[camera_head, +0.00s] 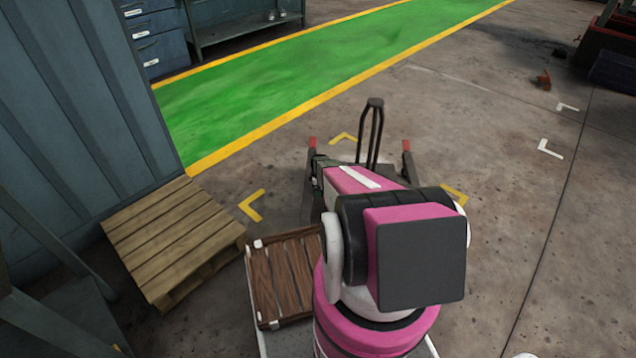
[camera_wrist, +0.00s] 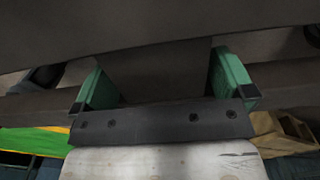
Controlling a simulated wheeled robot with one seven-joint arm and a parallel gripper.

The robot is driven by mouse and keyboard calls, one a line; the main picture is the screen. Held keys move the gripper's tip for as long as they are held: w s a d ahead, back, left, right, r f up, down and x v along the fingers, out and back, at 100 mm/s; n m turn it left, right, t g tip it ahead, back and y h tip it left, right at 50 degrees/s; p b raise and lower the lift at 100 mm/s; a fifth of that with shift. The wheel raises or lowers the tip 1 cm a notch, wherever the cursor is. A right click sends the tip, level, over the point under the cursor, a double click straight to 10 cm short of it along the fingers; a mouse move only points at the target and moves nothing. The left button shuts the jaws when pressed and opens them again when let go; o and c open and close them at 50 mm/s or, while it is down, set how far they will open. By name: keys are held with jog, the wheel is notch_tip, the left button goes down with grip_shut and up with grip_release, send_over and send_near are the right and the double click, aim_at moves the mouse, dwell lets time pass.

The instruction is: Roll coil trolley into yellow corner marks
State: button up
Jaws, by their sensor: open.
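The trolley stands on the floor beyond my arm, mostly hidden by it. Its black upright hoop handle (camera_head: 373,130) and red-topped dark posts (camera_head: 407,160) show. Yellow corner marks are on the floor: one at the back (camera_head: 343,138), one at the left (camera_head: 252,205) and one at the right (camera_head: 455,193), partly behind my arm. The trolley's exact fit within them is hidden. My gripper (camera_wrist: 163,85) is open in the wrist view, its green fingers apart with a dark grey surface behind them. I cannot tell whether it touches anything. No coil is clearly visible.
A wooden pallet (camera_head: 170,235) lies left, beside a blue-grey wall (camera_head: 85,95). A brown slatted crate (camera_head: 285,280) is close in front. A green walkway (camera_head: 310,75) with yellow edges crosses behind. White corner marks (camera_head: 549,149) lie at right, where the floor is mostly clear.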

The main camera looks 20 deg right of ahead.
jog(key=shift+f, duration=0.3)
